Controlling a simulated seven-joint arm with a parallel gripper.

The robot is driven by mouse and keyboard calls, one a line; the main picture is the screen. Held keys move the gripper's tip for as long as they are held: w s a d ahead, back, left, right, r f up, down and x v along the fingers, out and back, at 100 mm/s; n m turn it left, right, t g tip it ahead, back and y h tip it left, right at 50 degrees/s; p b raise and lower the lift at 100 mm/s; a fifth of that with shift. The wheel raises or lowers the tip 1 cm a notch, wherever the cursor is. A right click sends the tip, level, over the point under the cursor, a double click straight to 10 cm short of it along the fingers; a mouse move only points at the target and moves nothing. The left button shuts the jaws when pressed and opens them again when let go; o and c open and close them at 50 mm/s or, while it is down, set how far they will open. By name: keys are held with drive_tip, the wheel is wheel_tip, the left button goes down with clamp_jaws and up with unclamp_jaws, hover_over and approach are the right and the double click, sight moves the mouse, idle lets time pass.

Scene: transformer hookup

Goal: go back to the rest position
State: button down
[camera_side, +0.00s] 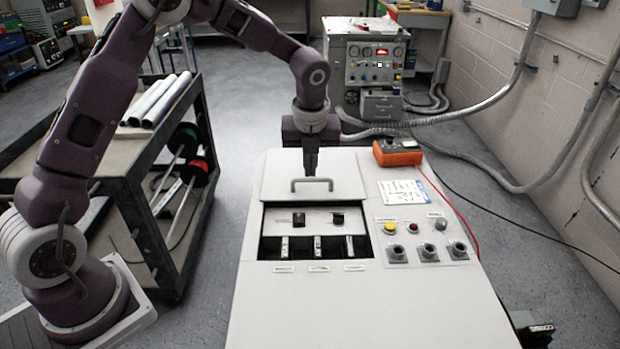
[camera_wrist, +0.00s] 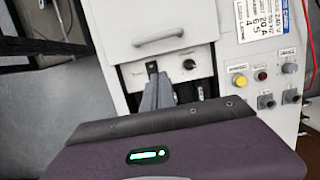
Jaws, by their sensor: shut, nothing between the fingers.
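My gripper (camera_side: 310,165) is shut and empty. In the side view it points down above the lid (camera_side: 345,172) of the white cabinet (camera_side: 262,305), behind the grey lid handle (camera_side: 312,181). I cannot tell whether the fingertips touch the lid. In the wrist view the closed fingers (camera_wrist: 157,92) show in front of the open compartment, with the handle (camera_wrist: 158,37) above them. The compartment holds a panel (camera_side: 361,218) with two dark knobs and several metal terminals in a row below it.
An orange meter (camera_side: 397,153) lies at the cabinet's back right, with red and black leads. Buttons and grey sockets (camera_side: 428,252) are on the right. A dark cart (camera_side: 133,215) with white tubes stands at left. A grey machine (camera_side: 365,70) stands behind. Space above the cabinet's front is free.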

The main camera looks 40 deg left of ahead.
drive_tip(key=s+d+r+n+t, duration=0.1)
drive_tip(key=s+r+n, duration=0.9)
drive_tip(key=s+r, duration=0.4)
drive_tip(key=s+d+r+n+t+h, duration=0.1)
drive_tip(key=s+n, duration=0.7)
drive_tip(key=s, duration=0.1)
drive_tip(key=s+d+r+n+t, duration=0.1)
drive_tip(key=s+n, duration=0.8)
drive_tip(key=shift+s+d+t+h, duration=0.3)
drive_tip(key=shift+d+t+h, duration=0.05)
drive_tip(key=shift+t+h, duration=0.05)
